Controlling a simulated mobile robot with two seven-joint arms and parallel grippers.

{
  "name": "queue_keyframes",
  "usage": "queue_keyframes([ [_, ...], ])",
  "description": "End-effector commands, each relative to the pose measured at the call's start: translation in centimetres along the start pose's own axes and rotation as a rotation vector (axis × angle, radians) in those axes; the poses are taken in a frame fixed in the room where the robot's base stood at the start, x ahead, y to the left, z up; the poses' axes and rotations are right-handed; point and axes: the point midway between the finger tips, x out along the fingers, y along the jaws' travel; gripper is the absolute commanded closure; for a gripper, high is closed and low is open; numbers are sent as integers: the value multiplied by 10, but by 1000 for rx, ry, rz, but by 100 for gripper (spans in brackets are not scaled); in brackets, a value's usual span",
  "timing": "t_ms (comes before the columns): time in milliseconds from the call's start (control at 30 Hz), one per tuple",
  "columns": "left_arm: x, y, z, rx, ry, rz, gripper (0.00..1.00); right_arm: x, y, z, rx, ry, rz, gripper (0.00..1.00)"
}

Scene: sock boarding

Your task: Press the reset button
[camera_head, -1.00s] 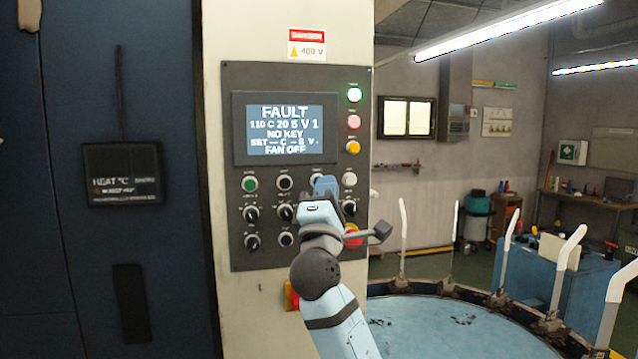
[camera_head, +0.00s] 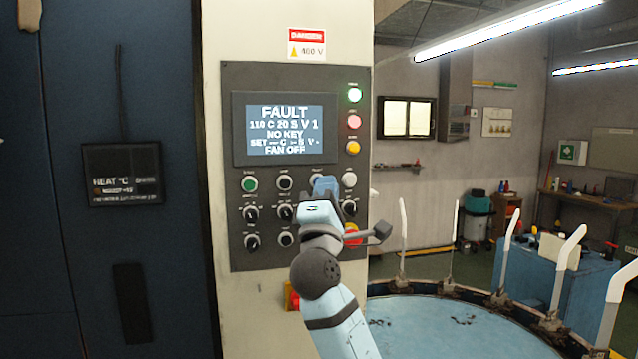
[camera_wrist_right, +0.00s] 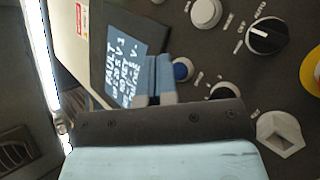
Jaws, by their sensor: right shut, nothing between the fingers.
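The control panel (camera_head: 230,110) stands upright on the cabinet, its screen (camera_head: 285,128) reading FAULT, NO KEY and FAN OFF. My right gripper (camera_head: 325,185) is shut and empty in front of the panel's button row. In the right wrist view its blue fingers (camera_wrist_right: 157,68) are together, close beside a round blue button (camera_wrist_right: 183,70). I cannot tell whether they touch the panel. In the head view the gripper mostly hides that button, and no reset label is readable. My left gripper is not in view.
A green button (camera_head: 249,184), a white button (camera_head: 349,179) and several knobs surround the spot. The red emergency stop (camera_head: 353,235) is partly behind my right wrist. Green, red and amber lamps (camera_head: 354,121) line the panel's right edge. A round blue table (camera_head: 450,335) stands at lower right.

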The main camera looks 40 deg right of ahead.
Motion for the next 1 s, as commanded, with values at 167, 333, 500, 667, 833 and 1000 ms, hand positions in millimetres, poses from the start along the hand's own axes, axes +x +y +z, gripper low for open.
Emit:
queue_keyframes([
  [167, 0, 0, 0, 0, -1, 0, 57, 0, 0, 0, 0, 0, 0, 100],
  [333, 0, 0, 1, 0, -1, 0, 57, 0, 0, 0, 0, 0, 0, 100],
  [500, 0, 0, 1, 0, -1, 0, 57, 1, -1, -1, 0, 0, 0, 100],
  [667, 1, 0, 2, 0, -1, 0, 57, 5, -4, -4, 0, 0, 0, 100],
  [833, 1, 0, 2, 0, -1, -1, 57, 6, -4, -4, 0, 0, 0, 100],
  [1000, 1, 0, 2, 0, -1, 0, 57, 6, -4, -4, 0, 0, 0, 100],
])
